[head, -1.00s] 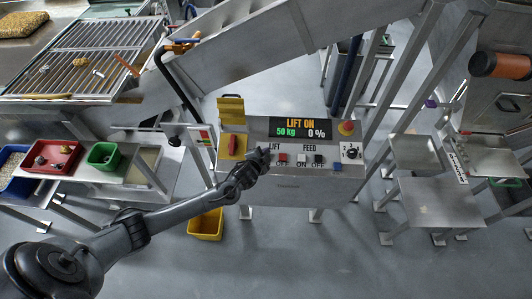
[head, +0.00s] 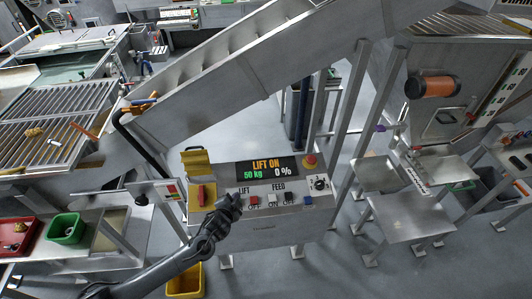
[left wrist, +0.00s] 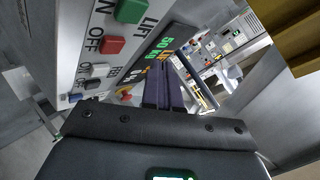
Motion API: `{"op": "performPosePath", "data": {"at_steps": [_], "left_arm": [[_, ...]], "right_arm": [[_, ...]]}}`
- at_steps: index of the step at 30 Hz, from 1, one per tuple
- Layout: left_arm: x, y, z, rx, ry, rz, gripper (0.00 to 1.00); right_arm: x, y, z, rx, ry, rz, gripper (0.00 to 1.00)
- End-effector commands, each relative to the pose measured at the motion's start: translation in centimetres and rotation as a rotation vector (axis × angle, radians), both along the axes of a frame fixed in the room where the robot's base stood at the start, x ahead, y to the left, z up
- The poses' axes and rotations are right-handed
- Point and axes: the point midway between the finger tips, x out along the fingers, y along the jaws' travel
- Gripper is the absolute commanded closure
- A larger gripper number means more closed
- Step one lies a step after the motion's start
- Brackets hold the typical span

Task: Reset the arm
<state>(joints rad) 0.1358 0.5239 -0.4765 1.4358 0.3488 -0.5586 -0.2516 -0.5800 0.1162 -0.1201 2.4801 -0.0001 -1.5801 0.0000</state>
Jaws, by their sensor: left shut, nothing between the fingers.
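My left arm comes in from the lower left in the head view. Its gripper (head: 230,207) is in front of the grey control panel (head: 262,226), near the LIFT buttons, and covers part of them. The gripper is shut and empty. In the left wrist view the closed fingers (left wrist: 165,88) point along the panel, with a green button (left wrist: 132,10) and a red button (left wrist: 112,45) beside them. I cannot tell whether the fingertips touch the panel. The display (head: 267,169) reads LIFT ON, 50 kg, 0 %. My right gripper is not in view.
A red emergency knob (head: 310,161) and a black dial (head: 320,183) are on the panel's right. An inclined conveyor (head: 230,85) rises behind. A yellow bin (head: 185,281) stands on the floor below.

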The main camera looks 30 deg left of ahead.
Motion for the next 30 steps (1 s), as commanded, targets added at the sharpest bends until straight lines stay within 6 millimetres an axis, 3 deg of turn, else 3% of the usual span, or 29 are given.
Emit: {"op": "performPosePath", "data": {"at_steps": [5,9,11,15,18,21,25,30], "left_arm": [[-1.4,-0.2,-1.7,-0.002,0.030,0.000,1.00],[-5.0,-1.4,-5.6,-0.032,0.097,0.004,1.00],[-7.3,-2.8,-7.4,-0.067,0.126,0.005,1.00],[-13.8,-8.9,-9.0,-0.225,0.194,0.006,1.00],[-18.8,-12.9,-7.5,-0.370,0.275,0.046,1.00],[-22.6,-15.0,-4.6,-0.479,0.356,0.098,1.00],[-25.9,-16.0,-0.6,-0.565,0.433,0.156,1.00],[-28.4,-15.9,4.9,-0.614,0.500,0.213,1.00]], "right_arm": [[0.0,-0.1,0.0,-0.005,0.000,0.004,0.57],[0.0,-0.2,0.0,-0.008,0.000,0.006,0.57],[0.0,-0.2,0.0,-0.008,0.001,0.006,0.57],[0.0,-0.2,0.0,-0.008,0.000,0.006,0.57],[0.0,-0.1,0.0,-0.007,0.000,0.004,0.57],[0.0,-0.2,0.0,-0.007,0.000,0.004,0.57],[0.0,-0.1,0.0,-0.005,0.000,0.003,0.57],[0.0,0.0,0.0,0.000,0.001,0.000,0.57]]}}
